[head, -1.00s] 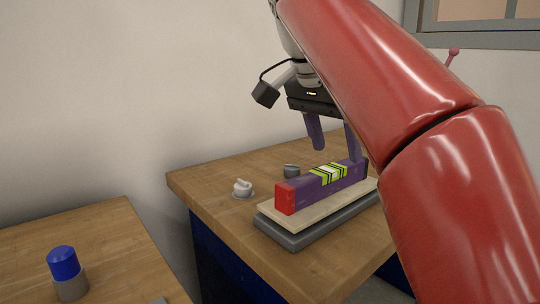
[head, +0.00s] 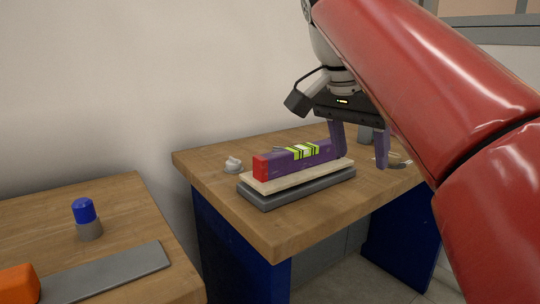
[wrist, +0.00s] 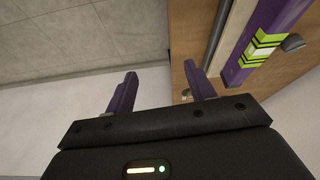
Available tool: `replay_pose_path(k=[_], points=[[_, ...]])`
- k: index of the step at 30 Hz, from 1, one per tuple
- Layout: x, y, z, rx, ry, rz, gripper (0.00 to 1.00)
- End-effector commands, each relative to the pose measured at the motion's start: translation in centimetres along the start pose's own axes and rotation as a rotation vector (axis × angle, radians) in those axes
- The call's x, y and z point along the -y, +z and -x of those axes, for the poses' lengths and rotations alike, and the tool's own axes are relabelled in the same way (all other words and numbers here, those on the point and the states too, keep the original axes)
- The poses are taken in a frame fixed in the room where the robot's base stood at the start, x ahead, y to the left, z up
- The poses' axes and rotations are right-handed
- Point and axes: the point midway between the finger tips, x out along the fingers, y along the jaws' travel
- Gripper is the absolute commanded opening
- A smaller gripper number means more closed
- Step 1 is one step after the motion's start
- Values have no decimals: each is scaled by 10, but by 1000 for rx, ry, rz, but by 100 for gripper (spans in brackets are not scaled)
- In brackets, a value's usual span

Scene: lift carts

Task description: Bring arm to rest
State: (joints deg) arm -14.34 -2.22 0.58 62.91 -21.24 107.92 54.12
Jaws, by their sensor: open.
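My gripper (head: 360,147) is open and empty, its two purple fingers pointing down near the right end of a purple bar (head: 318,153). The bar has a red end and a yellow-green striped label. It lies on a light board on a grey slab (head: 300,190) on the wooden cart. In the wrist view my gripper (wrist: 162,90) has nothing between its fingers, and the purple bar (wrist: 275,25) lies off to the upper right. My red arm covers the right side of the head view.
A white knob-like object (head: 233,166) sits left of the slab on the cart top (head: 280,232). A second wooden table (head: 130,215) at left holds a blue-topped cylinder (head: 86,220), a grey plate (head: 105,272) and an orange block (head: 18,284). A gap separates the two tops.

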Motion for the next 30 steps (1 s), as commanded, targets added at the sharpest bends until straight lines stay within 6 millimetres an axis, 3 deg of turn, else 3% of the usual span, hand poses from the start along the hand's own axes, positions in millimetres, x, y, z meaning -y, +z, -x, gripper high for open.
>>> replay_pose_path(k=[8, 13, 17, 24, 30], points=[[-15, 14, -28, 3, -51, 151, 54], [-30, 33, -59, 5, -106, 286, 54], [-48, 62, -98, -1, -173, 423, 54], [-84, 130, -183, -45, -300, 638, 54], [-103, 170, -231, -86, -356, 730, 54]])
